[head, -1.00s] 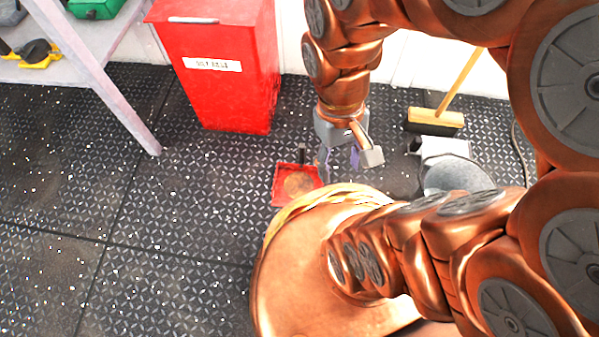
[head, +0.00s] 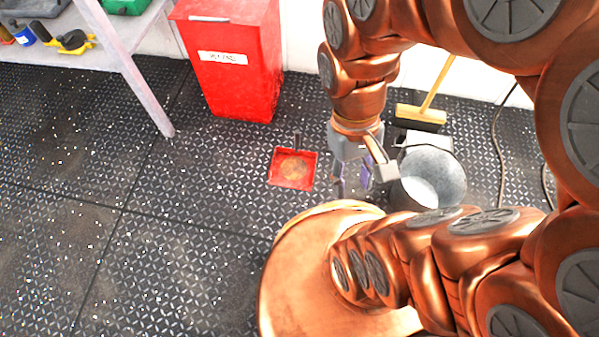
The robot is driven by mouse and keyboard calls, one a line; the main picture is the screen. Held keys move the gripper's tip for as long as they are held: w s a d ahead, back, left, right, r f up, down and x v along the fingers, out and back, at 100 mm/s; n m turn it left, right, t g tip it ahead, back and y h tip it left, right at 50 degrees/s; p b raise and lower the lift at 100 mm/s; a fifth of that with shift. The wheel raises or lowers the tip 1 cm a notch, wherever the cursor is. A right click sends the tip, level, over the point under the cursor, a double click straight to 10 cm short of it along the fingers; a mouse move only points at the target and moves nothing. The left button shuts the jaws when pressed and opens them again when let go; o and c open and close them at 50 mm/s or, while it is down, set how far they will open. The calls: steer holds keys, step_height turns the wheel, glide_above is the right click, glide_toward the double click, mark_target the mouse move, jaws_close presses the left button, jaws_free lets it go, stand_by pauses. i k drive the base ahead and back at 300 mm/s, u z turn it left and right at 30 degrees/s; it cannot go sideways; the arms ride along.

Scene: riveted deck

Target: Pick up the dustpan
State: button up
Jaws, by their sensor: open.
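The red dustpan (head: 309,178) lies on the dark deck, with a brownish patch in its pan and a short dark handle pointing away toward the wall. My gripper (head: 352,184) points down to the right of the dustpan in the head view. Its fingers are apart and nothing shows between them. It looks apart from the dustpan, though its exact height above the deck is hard to tell.
A grey metal bucket (head: 430,180) stands just right of my gripper. A broom (head: 421,113) leans at the wall behind it. A tall red bin (head: 235,75) and a shelf (head: 128,70) with tools stand at the back left.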

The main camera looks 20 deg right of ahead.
mark_target(295, 168)
steer(key=u, duration=2)
steer(key=i, duration=0.85)
steer(key=z, duration=2.25)
